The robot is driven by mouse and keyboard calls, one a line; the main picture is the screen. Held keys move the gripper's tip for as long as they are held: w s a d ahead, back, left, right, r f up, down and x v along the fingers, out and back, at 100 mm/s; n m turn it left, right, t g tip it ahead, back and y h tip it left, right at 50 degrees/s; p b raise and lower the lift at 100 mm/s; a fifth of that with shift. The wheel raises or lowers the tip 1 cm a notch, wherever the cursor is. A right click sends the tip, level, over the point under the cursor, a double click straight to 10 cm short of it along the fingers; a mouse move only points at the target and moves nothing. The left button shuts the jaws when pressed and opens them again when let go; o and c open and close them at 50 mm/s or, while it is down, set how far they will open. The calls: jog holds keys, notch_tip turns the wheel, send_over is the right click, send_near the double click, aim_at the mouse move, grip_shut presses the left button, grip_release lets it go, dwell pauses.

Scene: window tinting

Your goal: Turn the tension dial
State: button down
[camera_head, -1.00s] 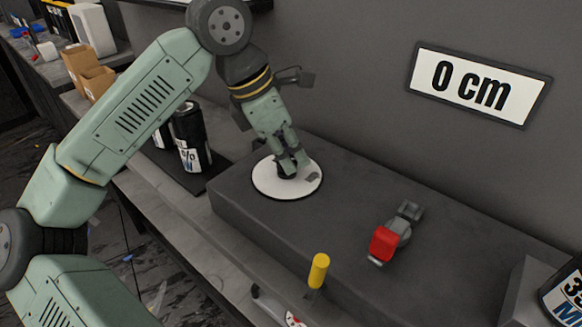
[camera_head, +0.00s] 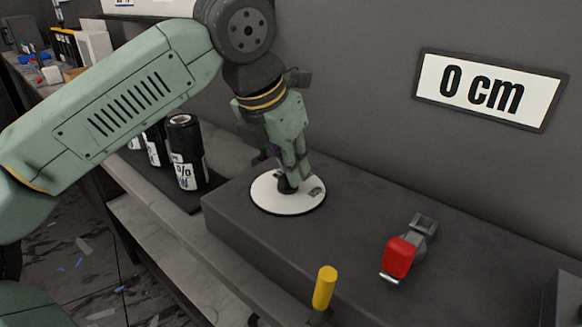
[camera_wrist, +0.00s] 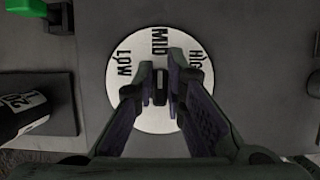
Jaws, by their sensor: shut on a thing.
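The tension dial is a white round plate (camera_head: 300,207) on top of the dark box, with a small black knob (camera_head: 286,188) at its middle. In the wrist view the plate (camera_wrist: 130,108) reads LOW at left, MID at top and HIGH at right. The knob (camera_wrist: 160,88) stands between my fingers, its long side roughly in line with MID. My gripper (camera_head: 292,178) points down over the dial and is shut on the knob; it also shows in the wrist view (camera_wrist: 161,72). My fingers cover part of the plate.
A wall sign (camera_head: 482,88) reads "0 cm". A red-handled latch (camera_head: 398,258) sits on the box (camera_head: 350,225) to the right. A yellow handle (camera_head: 325,288) stands at the front. Black cans (camera_head: 186,152) stand left of the box. The box top between dial and latch is clear.

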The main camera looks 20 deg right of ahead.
dwell(0.4)
jog(key=c, duration=1.6)
grip_release()
jog(key=shift+c, duration=0.2)
jog(key=v, duration=1.2)
